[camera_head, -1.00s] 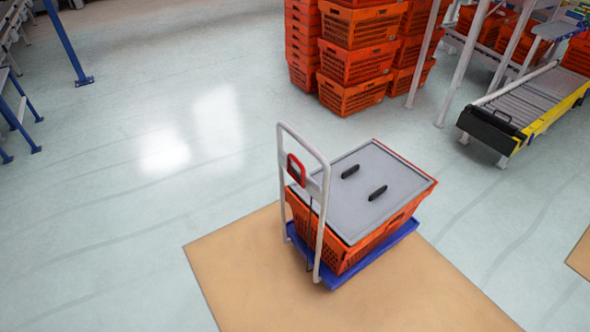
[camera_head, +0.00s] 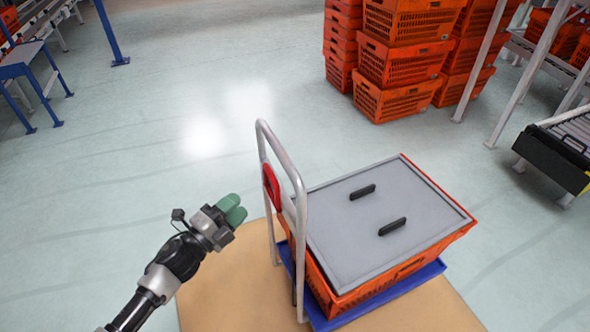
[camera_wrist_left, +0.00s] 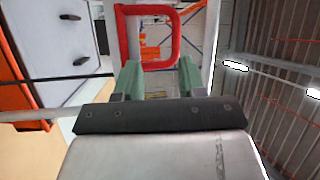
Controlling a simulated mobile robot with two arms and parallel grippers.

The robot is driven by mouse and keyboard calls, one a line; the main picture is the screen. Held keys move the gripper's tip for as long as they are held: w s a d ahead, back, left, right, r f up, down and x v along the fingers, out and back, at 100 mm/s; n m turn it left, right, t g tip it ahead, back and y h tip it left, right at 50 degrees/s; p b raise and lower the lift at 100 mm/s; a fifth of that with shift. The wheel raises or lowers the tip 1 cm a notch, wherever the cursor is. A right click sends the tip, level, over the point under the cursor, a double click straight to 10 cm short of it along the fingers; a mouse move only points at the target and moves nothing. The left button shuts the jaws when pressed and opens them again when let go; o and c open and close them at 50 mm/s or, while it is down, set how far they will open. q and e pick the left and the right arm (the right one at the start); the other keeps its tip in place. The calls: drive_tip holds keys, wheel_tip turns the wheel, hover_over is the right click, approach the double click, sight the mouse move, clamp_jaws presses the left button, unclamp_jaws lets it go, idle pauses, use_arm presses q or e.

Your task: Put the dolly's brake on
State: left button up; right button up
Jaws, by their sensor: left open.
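The dolly has a blue base (camera_head: 435,268) and an upright pale handle frame (camera_head: 300,205). A red brake lever (camera_head: 271,187) sits on the handle frame, and it shows as a red loop in the left wrist view (camera_wrist_left: 174,38). My left gripper (camera_head: 233,208) is open, left of the handle and apart from the lever. In the left wrist view its green fingers (camera_wrist_left: 158,78) point toward the red loop, with nothing between them. My right gripper is not in view.
An orange tote (camera_head: 325,290) with a grey lid (camera_head: 370,225) stands on the dolly. The dolly stands on a tan floor area (camera_head: 235,285). Stacked orange totes (camera_head: 400,65) and a roller conveyor (camera_head: 560,150) are farther back.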

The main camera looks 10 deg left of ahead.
sight(270, 171)
use_arm(q)
drive_tip(key=shift+m+h, duration=0.6)
drive_tip(key=x, duration=0.3)
drive_tip(key=r+x, duration=0.1)
drive_tip(key=x, duration=0.3)
drive_tip(key=p+x, duration=0.1)
drive_tip(key=x, duration=0.3)
drive_tip(key=shift+s+d+r, duration=0.15)
drive_tip(key=shift+d+r, duration=0.15)
drive_tip(key=shift+r, duration=0.15)
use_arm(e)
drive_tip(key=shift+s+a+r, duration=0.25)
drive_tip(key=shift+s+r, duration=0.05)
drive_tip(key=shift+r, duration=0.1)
use_arm(q)
clamp_jaws()
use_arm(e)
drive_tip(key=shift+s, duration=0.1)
